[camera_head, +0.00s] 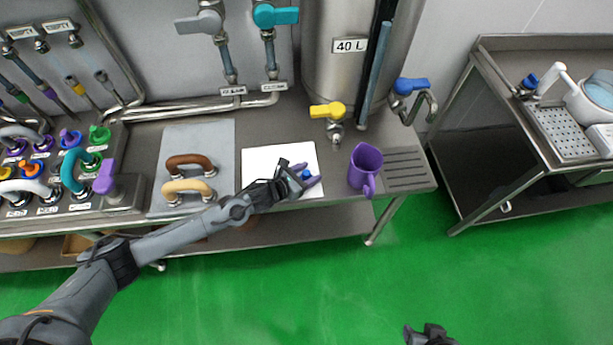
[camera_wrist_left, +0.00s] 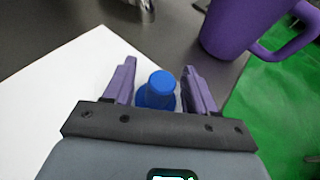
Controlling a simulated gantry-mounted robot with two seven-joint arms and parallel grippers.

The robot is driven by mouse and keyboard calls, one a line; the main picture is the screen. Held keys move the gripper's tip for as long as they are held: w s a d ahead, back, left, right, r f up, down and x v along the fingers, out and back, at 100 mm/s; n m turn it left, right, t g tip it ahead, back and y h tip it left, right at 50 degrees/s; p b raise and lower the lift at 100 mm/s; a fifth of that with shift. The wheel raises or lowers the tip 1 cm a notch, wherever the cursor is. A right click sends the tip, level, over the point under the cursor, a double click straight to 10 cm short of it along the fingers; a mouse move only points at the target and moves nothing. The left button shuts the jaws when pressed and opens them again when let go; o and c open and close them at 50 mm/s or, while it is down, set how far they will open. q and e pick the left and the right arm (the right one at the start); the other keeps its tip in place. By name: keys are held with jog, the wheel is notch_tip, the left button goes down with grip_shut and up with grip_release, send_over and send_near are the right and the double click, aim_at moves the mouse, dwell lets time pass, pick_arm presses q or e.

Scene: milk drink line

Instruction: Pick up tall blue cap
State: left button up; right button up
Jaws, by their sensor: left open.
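The tall blue cap (camera_wrist_left: 161,84) stands between the two purple fingers of my left gripper (camera_wrist_left: 160,80) in the left wrist view, with a gap on each side; its lower part is hidden behind the gripper body. In the head view the blue cap (camera_head: 306,174) shows as a small blue spot between the fingers of my left gripper (camera_head: 309,179), near the right edge of the white sheet. The left gripper is open around the cap. Part of my right gripper (camera_head: 428,334) shows at the bottom edge of the head view; its fingers cannot be made out.
A purple pitcher (camera_head: 365,168) stands close to the right of the gripper, also in the left wrist view (camera_wrist_left: 238,28). The white sheet (camera_head: 262,160) is otherwise clear. A grey mat (camera_head: 222,140) with brown and tan handles lies left. A yellow-handled tap (camera_head: 328,111) is behind.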

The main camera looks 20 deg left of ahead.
pick_arm(q)
jog(key=shift+w+d+f, duration=0.25)
jog(key=shift+w, duration=0.2)
jog(key=shift+c, duration=0.3)
jog(key=c, duration=1)
jog(key=shift+r, duration=0.15)
